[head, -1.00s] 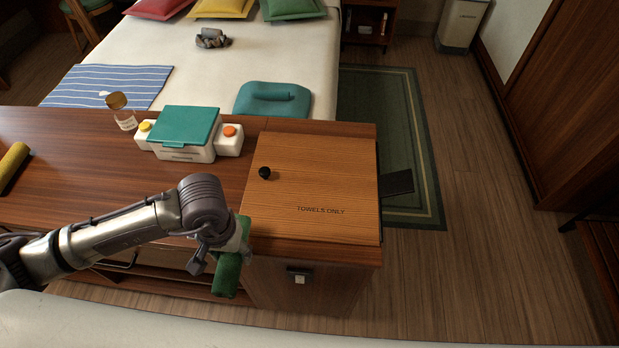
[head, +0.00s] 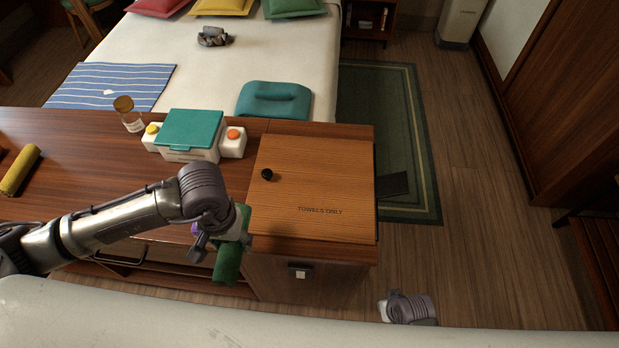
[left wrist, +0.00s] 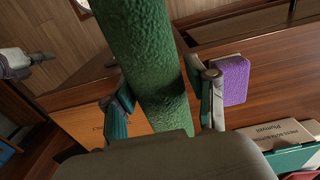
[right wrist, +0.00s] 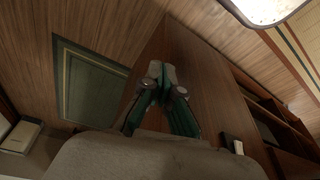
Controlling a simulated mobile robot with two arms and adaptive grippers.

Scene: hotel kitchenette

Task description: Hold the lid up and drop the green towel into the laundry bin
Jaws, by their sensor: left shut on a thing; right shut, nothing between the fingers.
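The green towel (head: 229,262) is a rolled cylinder in my left gripper (head: 222,238), which is shut on it in front of the left front corner of the laundry bin (head: 290,272). The towel (left wrist: 150,60) stands between the fingers in the left wrist view. The bin's wooden lid (head: 330,190), marked "TOWELS ONLY" with a black knob (head: 267,175), lies closed. My right gripper (head: 384,311) shows at the bottom of the head view, right of the bin's front. In the right wrist view its fingertips (right wrist: 162,75) are together and empty.
A white box with a teal lid (head: 190,130), white bottles (head: 234,142) and an amber jar (head: 124,108) stand on the counter left of the bin. A purple sponge (left wrist: 233,80) lies near the left gripper. Floor right of the bin is clear.

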